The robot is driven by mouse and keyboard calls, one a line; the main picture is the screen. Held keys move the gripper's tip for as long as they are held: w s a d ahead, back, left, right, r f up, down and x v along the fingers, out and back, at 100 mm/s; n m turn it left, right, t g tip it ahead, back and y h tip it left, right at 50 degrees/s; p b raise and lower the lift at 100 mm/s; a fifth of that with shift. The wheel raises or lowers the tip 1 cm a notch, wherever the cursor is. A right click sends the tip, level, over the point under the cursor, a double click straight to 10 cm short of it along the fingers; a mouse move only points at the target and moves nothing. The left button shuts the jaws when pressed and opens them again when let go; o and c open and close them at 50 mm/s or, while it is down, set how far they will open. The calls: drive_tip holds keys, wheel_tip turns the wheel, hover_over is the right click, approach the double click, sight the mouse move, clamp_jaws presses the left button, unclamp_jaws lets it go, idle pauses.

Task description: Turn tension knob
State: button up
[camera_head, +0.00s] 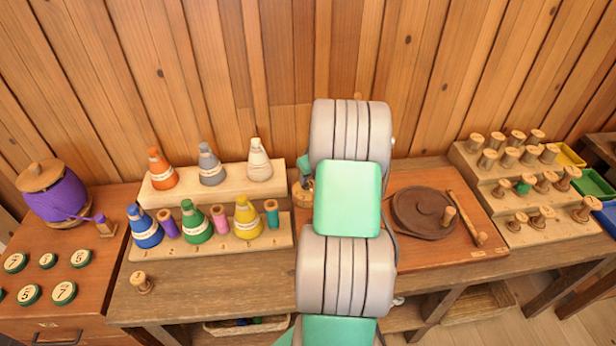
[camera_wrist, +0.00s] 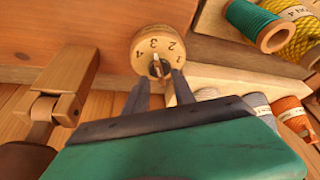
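The tension knob is a round pale wooden dial (camera_wrist: 143,45) with the numbers 1 to 4 and a small grey pointer piece (camera_wrist: 156,65) at its middle, in the upper middle of the wrist view. My gripper (camera_wrist: 160,80) has its two dark fingers spread, one to each side below the pointer piece, with a gap between them. I cannot tell whether a finger touches the dial. In the head view my arm covers most of this spot; only a bit of pale wood (camera_head: 307,186) shows at the arm's left edge.
A tiered rack (camera_head: 140,252) of coloured cones and spools stands left of my arm. A brown round disc (camera_head: 405,207) lies on a board to the right. Stepped wooden spools (camera_head: 510,157) stand further right. In the wrist view, a wooden bracket (camera_wrist: 62,85) is left and a green spool (camera_wrist: 262,25) upper right.

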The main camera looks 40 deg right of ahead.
drive_tip(key=shift+x, duration=0.75)
drive_tip(key=shift+c, duration=0.3)
clamp_jaws()
